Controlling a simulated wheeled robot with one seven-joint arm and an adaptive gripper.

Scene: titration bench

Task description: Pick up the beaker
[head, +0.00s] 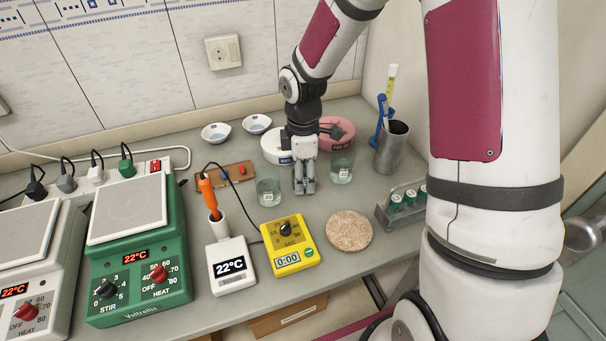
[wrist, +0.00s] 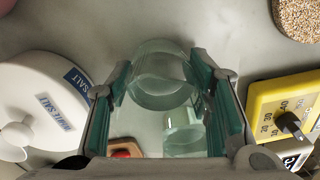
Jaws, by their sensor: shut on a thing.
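My gripper (head: 304,188) points down at the bench. It also shows in the wrist view (wrist: 161,72), its green-padded fingers on either side of a clear glass beaker (wrist: 160,82) and shut on it. In the head view the fingers largely hide what lies between them. I cannot tell whether the held beaker touches the bench. A beaker with a white label (head: 268,192) stands left of my fingers; a beaker that seems to be this one shows between the fingers in the wrist view (wrist: 183,135). Another labelled beaker (head: 342,171) stands to the right of my fingers.
A white salt jar (head: 273,148) and a pink jar (head: 340,133) stand behind. A yellow timer (head: 288,246), a thermometer unit (head: 232,265) and a round cork-like mat (head: 349,231) lie in front. A metal cup (head: 391,148) and a vial rack (head: 402,211) stand right.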

